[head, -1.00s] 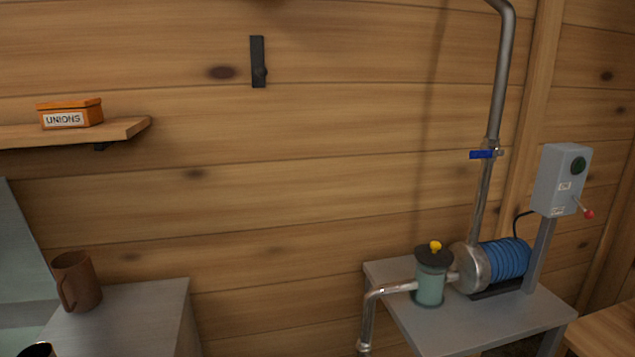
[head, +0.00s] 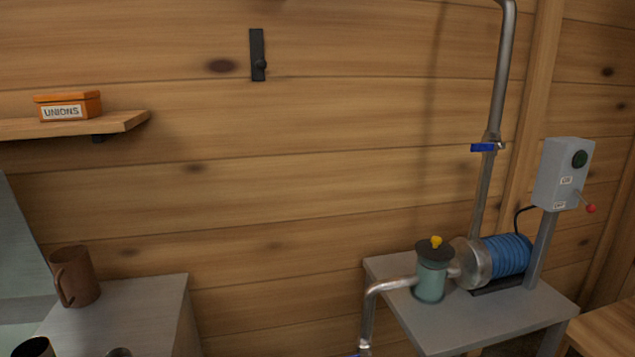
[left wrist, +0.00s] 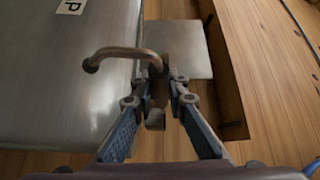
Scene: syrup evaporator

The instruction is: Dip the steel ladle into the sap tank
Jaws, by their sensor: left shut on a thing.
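In the left wrist view my left gripper (left wrist: 157,82) is shut on a thin brownish metal handle with a hooked end (left wrist: 112,52), which looks like the steel ladle. Its bowl cannot be made out. The hook lies left of the fingertips and overlaps a large brushed-steel tank (left wrist: 60,105) in the picture. A label on that tank shows only the letter P, so it is probably the sap tank. I cannot tell the height of the ladle over the tank. Neither gripper shows in the head view.
In the head view a brown mug (head: 75,277) stands on a grey cabinet (head: 150,310). A UNIONS box (head: 68,106) sits on a wall shelf. A blue pump (head: 507,256) and a switch box (head: 563,174) are at the right.

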